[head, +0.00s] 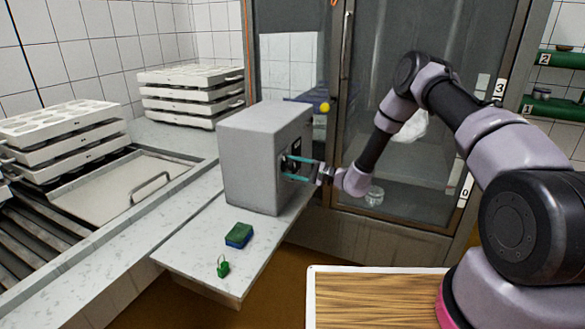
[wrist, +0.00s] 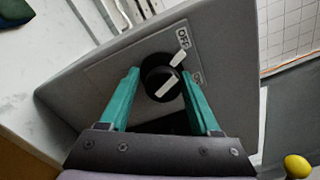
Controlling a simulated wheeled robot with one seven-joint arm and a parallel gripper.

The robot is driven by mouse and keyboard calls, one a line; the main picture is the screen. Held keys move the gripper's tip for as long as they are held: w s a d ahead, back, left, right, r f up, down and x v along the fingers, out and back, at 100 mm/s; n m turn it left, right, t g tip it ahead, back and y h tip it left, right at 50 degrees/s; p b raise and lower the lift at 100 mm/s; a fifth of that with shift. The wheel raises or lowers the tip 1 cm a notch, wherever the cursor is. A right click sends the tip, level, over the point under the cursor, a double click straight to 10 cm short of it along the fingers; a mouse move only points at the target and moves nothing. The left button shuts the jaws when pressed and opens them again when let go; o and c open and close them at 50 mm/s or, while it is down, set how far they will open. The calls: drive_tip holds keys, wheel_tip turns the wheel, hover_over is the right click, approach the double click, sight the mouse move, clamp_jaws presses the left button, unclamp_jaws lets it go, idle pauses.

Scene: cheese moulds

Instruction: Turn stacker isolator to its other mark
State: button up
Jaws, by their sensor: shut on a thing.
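The stacker isolator is a grey box (head: 250,155) standing on a pale speckled counter; its front face (wrist: 105,62) fills much of the wrist view. On a grey plate sits a black round knob (wrist: 155,82) with white bars. One white bar slants up and right, toward the "OFF" label (wrist: 183,40). A second label (wrist: 197,77) lies to the right, partly hidden by a finger and hard to read. My gripper (wrist: 160,73) has its green fingers on either side of the knob, shut on it. In the head view my gripper (head: 287,167) reaches the box's right-hand face.
A blue-and-green sponge (head: 239,235) and a green padlock (head: 223,267) lie on the counter in front of the box. A yellow ball-shaped knob (head: 324,107) is close behind the box. Stacks of white moulds (head: 190,92) stand left. A glass-fronted cabinet (head: 400,170) is behind my arm.

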drive_tip(key=n, duration=0.2)
drive_tip(key=w+r+n, duration=0.1)
drive_tip(key=n, duration=0.1)
drive_tip(key=shift+d, duration=0.15)
drive_tip(key=shift+n, duration=0.3)
drive_tip(key=shift+s, duration=0.1)
clamp_jaws()
drive_tip(key=shift+s, duration=0.1)
drive_tip(key=o, duration=1.2)
unclamp_jaws()
drive_tip(key=shift+s+f, duration=0.1)
drive_tip(key=shift+s, duration=0.05)
drive_tip(key=shift+s+a+f, duration=0.2)
drive_tip(key=shift+a, duration=0.1)
